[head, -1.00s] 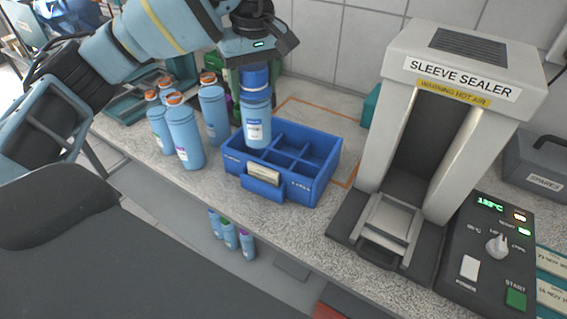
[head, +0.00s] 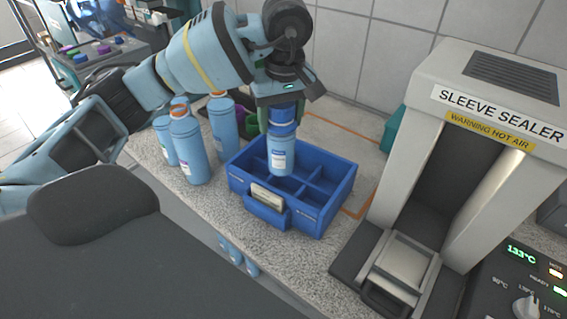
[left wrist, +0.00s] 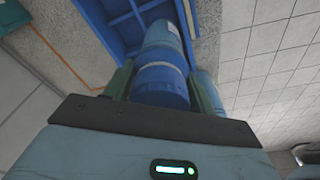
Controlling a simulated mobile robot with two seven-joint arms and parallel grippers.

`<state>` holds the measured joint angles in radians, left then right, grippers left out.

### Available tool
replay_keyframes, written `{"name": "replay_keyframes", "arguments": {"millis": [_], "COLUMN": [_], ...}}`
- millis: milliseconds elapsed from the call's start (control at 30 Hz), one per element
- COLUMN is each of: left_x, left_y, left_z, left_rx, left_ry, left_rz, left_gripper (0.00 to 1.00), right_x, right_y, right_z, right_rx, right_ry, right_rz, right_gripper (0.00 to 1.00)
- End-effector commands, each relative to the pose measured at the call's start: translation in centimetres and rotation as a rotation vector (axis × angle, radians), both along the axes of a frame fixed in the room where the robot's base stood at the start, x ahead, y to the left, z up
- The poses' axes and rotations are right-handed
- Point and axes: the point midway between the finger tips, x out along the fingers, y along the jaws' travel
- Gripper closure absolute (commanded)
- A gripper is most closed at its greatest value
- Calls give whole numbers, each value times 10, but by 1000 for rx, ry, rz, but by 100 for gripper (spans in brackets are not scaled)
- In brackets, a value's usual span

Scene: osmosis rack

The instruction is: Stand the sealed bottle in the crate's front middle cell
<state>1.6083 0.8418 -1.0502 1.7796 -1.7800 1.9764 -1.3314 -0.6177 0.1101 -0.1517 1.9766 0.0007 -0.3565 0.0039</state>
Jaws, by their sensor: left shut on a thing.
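My left gripper (head: 283,113) is shut on the sealed bottle (head: 281,152), a light-blue bottle with a darker blue cap and a white label. The bottle hangs upright, cap up, over the blue crate (head: 290,217). Its lower end overlaps the crate's opening near the dividers; I cannot tell whether it is inside a cell or just above one. In the left wrist view the gripper (left wrist: 163,88) has its green fingers on either side of the bottle's cap (left wrist: 160,84). The crate (left wrist: 100,12) shows partly behind the bottle. My right gripper is not in view.
Several blue bottles with orange caps (head: 188,148) stand close left of the crate. The sleeve sealer (head: 395,215) stands to its right. An orange outline (head: 362,200) marks the counter behind and right of the crate. Tiled wall lies behind.

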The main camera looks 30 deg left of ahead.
Motion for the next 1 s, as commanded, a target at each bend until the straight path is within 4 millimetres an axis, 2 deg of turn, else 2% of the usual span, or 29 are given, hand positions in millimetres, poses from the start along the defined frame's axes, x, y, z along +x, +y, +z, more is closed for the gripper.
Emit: {"name": "replay_keyframes", "arguments": {"millis": [100, 300, 667, 1000], "left_x": [-1, 0, 0, 0], "left_y": [1, 0, 0, 0], "left_z": [-25, -57, -70, -110], "left_rx": [2, 0, 0, 0], "left_ry": [-1, -5, -5, -5], "left_rz": [1, 1, 1, 0], "left_gripper": [93, 93, 93, 93], "right_x": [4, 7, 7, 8], "right_y": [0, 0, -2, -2], "right_z": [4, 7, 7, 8], "right_rx": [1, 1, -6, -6], "right_ry": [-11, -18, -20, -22], "right_rz": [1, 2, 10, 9], "right_gripper": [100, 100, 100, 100]}}
